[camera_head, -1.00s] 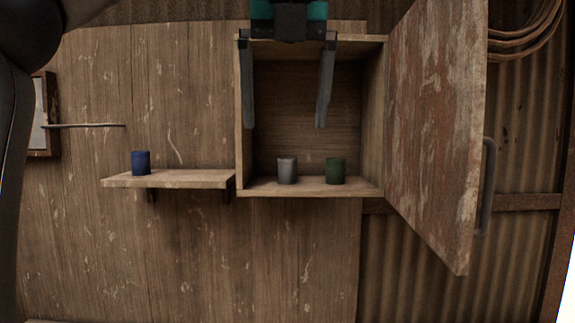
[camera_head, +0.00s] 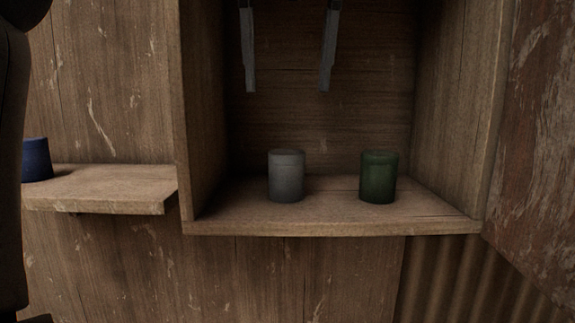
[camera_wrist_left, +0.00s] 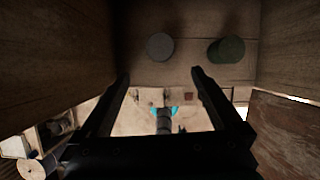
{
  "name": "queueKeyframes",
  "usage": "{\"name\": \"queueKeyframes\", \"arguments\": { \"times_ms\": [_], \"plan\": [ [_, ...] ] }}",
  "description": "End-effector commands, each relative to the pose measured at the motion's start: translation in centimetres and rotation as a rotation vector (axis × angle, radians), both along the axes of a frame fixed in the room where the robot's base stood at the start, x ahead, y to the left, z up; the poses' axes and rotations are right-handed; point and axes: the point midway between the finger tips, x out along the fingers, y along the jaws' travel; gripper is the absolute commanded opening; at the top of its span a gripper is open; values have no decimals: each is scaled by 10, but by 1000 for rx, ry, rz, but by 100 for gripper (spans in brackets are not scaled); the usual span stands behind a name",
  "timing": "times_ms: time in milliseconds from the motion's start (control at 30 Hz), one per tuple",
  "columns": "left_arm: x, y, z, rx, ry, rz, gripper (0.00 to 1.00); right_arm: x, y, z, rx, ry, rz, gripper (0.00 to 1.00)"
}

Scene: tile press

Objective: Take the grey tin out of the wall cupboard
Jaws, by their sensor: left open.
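The grey tin (camera_head: 286,177) stands upright on the floor of the open wall cupboard (camera_head: 330,228), left of a green tin (camera_head: 378,178). My left gripper (camera_head: 286,88) is open and empty, its two fingers pointing down above the grey tin and apart from it. In the left wrist view the grey tin (camera_wrist_left: 160,46) shows from above, beyond the open fingertips (camera_wrist_left: 160,74), with the green tin (camera_wrist_left: 226,50) to its right. My right gripper is not in view.
The cupboard door (camera_head: 540,150) stands open at the right. A side shelf (camera_head: 110,190) at the left carries a blue tin (camera_head: 36,160), partly hidden by my arm. The cupboard floor between the grey and green tins is clear.

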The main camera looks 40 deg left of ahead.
Motion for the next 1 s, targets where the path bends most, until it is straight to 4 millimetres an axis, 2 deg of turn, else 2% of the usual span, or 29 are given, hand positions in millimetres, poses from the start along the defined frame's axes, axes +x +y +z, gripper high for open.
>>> {"name": "queueKeyframes", "arguments": {
  "times_ms": [133,267,533,867,1000],
  "plan": [
    [1,1,-6,3,0,0,100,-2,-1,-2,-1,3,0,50],
    [5,6,-22,3,1,0,100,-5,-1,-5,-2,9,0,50],
    [20,21,-74,1,2,0,100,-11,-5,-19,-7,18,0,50],
    [29,28,-99,-2,2,-1,100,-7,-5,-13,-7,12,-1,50],
    [36,33,-117,-2,5,-1,100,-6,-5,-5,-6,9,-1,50]
  ]
}}
